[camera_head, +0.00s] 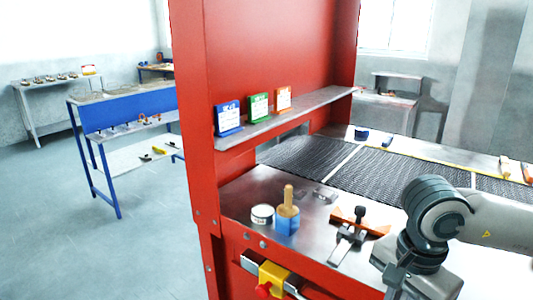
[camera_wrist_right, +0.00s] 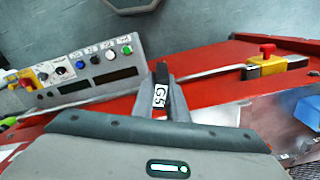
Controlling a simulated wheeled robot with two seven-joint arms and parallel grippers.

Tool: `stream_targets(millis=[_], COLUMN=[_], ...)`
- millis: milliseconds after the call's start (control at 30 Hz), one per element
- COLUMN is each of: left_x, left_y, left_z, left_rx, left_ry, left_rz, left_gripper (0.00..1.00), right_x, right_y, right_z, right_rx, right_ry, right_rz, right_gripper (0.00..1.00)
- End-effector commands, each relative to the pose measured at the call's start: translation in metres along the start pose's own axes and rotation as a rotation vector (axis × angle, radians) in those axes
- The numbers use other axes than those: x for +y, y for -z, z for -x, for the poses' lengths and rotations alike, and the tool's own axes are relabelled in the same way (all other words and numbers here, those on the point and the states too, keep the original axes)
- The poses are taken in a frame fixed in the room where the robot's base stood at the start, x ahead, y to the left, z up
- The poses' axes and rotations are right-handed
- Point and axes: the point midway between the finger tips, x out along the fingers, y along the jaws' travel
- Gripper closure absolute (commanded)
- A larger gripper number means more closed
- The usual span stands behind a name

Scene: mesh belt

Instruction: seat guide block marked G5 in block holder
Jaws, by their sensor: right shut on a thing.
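The guide block (camera_wrist_right: 161,84) is a small dark block with a white label reading G5. In the right wrist view it stands between the fingers of my right gripper (camera_wrist_right: 163,98), which is shut on it. In the head view my right gripper (camera_head: 394,284) is at the bottom edge, in front of the red machine, and the block cannot be made out there. An orange and metal fixture with a black knob (camera_head: 350,236) lies on the steel deck, left of my right arm. I cannot tell for sure whether it is the block holder. My left gripper is not in view.
A tin (camera_head: 262,215) and a brush with a wooden handle (camera_head: 287,212) stand on the deck (camera_head: 238,190). The dark mesh belt (camera_head: 310,156) runs behind. Blue, green and orange card holders stand on a shelf (camera_head: 290,116). A yellow and red switch (camera_head: 273,280) juts from the front.

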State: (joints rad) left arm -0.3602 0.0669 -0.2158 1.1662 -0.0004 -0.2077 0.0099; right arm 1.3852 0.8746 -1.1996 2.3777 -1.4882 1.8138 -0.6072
Motion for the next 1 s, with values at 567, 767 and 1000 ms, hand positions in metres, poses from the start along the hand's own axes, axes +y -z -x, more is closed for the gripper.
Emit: stream_targets(millis=[567,767,1000], left_x=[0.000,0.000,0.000], left_y=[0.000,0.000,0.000], left_z=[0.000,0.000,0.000], left_rx=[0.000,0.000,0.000], left_ry=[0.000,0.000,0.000], left_rz=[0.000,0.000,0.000], left_gripper=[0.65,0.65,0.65], right_x=[-0.034,-0.039,-0.041], right_y=[-0.003,-0.003,-0.003], right_z=[-0.067,-0.081,-0.086], right_rx=[-0.001,0.000,0.000], right_ry=[-0.002,-0.001,0.000], right_rz=[0.811,0.984,1.045], right_gripper=[1.00,1.00,1.00])
